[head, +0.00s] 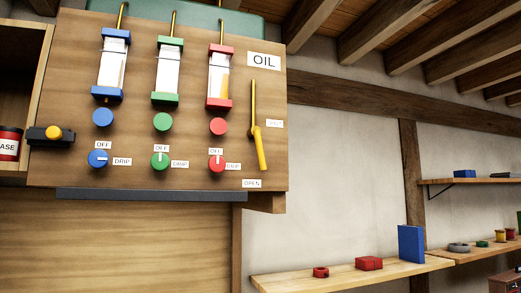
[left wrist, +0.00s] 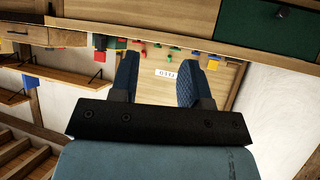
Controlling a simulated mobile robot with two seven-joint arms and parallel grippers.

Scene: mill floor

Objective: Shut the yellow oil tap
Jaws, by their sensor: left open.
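The yellow oil tap (head: 261,148) is on the right side of the wooden oil panel (head: 60,95), below the OIL sign (head: 264,60). Its lever hangs down, tilted slightly right at the bottom, with its end above the OPEN label (head: 252,183). The SHUT label (head: 274,123) is to the right of the lever's top. A thin yellow pipe rises above the lever. My left gripper (left wrist: 157,72) shows in the left wrist view, its two blue fingers apart with nothing held between them. It is not in the head view. My right gripper is in neither view.
Blue, green and red oilers with knobs, such as the red knob (head: 218,126), sit left of the tap. A dark ledge (head: 150,195) runs under the panel. A wooden shelf (head: 330,279) holds red and blue items at lower right.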

